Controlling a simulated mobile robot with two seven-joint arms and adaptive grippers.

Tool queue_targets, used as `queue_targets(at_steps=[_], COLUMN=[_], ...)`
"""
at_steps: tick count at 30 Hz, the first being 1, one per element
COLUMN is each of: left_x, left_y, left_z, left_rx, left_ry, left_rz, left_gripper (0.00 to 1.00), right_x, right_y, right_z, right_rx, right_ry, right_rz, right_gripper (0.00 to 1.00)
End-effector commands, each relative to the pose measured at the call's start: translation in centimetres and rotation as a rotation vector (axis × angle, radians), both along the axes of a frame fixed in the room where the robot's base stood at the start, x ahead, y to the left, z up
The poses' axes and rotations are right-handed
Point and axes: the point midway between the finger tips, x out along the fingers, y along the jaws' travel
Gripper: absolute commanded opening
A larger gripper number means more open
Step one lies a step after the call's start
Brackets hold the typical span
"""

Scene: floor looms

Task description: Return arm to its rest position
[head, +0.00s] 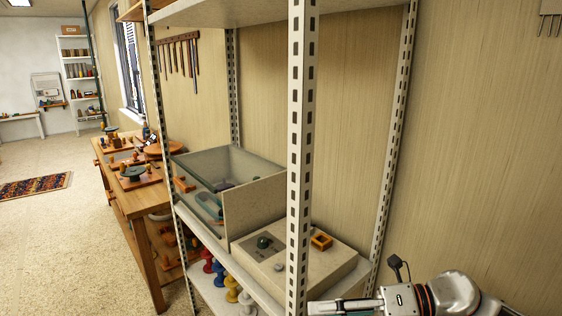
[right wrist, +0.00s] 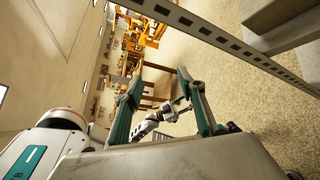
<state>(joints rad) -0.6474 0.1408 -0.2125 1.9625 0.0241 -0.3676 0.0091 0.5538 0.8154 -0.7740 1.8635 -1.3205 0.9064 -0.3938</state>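My right arm and gripper (head: 345,306) are at the bottom right of the head view, in front of the metal shelf rack's lower right part. In the right wrist view the two teal-padded fingers of this gripper (right wrist: 159,76) stand apart with nothing held between them. A white and dark arm part shows beyond them, probably my left arm, but its gripper's state is unclear. My left gripper is not in the head view.
A metal shelf rack (head: 300,150) stands close ahead, holding a grey open bin (head: 255,205) and a pale box (head: 325,270). Colored spools (head: 231,288) sit below. A wooden workbench (head: 150,200) stands left, with open floor (head: 60,245) beside it.

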Motion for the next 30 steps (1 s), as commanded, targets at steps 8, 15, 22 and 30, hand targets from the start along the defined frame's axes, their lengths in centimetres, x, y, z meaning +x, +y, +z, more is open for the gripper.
queue_targets(at_steps=[8, 15, 22, 30], left_x=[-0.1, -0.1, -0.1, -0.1], left_y=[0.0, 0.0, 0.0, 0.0], left_z=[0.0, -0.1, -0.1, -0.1], left_rx=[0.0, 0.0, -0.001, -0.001], left_ry=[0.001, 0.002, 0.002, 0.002], left_rz=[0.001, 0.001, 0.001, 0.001], left_gripper=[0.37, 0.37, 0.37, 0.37], right_x=[0.5, 1.5, -3.9, -12.7], right_y=[2.8, -1.8, -7.8, -11.0], right_z=[0.0, -7.3, -20.5, -30.1], right_rx=[0.539, 0.891, 1.115, 1.207], right_ry=[0.435, 0.893, 1.365, 1.694], right_rz=[-0.322, -0.728, -1.187, -1.526], right_gripper=[0.4, 0.4, 0.4, 0.4])
